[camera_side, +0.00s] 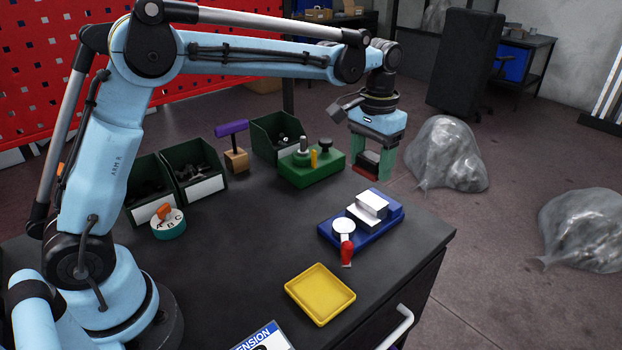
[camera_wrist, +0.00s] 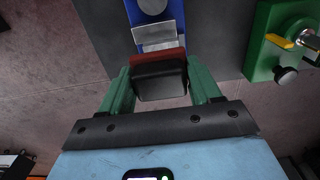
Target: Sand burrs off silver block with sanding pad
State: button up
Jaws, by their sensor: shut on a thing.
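My gripper (camera_side: 369,163) has green fingers, shut on a sanding pad with a black body and a reddish-brown face. The pad (camera_side: 365,174) shows between the fingertips and fills the gap in the wrist view (camera_wrist: 160,80). The silver block (camera_side: 372,204) sits on a blue fixture (camera_side: 384,221) near the table's right edge. My gripper is behind the block in the side view, with the pad apart from it. In the wrist view the block (camera_wrist: 159,35) lies just beyond the pad, which hides part of it. Burrs are too small to make out.
A round white clamp part with a red handle (camera_side: 347,250) sits at the fixture's front. A green fixture with knobs (camera_side: 310,168) stands left of my gripper. A yellow tray (camera_side: 320,293) lies in front. Dark green bins (camera_side: 192,178) stand at the back left.

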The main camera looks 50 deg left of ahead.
aim_at(367, 203)
jog(key=shift+f, duration=3.7)
jog(key=shift+w+f, duration=0.15)
jog(key=shift+w, duration=0.05)
jog(key=shift+w+f, duration=0.15)
jog(key=shift+w, duration=1.75)
jog(key=s, duration=0.4)
jog(key=shift+s, duration=0.1)
jog(key=shift+r, duration=4.05)
